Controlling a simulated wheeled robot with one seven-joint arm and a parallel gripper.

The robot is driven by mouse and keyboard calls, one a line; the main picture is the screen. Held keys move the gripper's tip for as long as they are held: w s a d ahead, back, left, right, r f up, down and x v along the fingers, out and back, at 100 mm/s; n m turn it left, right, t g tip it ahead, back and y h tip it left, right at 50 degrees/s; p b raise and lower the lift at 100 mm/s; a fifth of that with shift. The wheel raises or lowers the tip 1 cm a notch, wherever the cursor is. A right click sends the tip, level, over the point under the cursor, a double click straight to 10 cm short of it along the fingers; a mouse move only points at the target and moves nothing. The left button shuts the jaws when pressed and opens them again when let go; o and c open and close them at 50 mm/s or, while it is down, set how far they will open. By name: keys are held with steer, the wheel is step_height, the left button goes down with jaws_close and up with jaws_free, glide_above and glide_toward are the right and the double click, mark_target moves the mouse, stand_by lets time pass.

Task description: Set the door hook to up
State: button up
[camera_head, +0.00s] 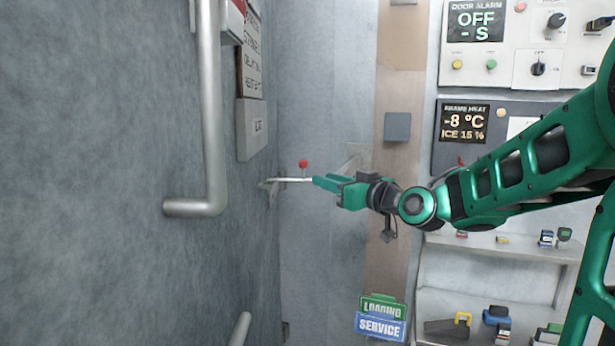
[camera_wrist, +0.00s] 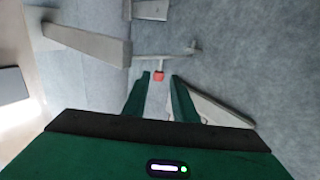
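The door hook (camera_head: 291,180) is a thin pale metal bar with a red knob (camera_head: 303,164). It lies roughly level at the door's edge, and the knob stands above it in the head view. In the wrist view the hook's bar (camera_wrist: 172,56) crosses ahead of my fingers, with the red knob (camera_wrist: 159,73) at the gap between the fingertips. My gripper (camera_head: 316,181) comes from the right, its tips close to the bar. Its two green fingers (camera_wrist: 160,80) are apart. I cannot tell whether either finger touches the knob or bar.
The grey door (camera_head: 110,240) fills the left, with a long pipe handle (camera_head: 210,110) and a sign plate (camera_head: 251,129). A grey bracket (camera_head: 356,153) sits behind my gripper. Control panels (camera_head: 520,45) and a shelf (camera_head: 500,252) with small items stand at right.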

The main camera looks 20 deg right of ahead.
mark_target(303, 169)
steer(key=x, duration=1)
steer(key=shift+w+a, duration=0.15)
steer(key=shift+w, duration=0.2)
steer(key=shift+c, duration=0.6)
jaws_close()
stand_by(0.3)
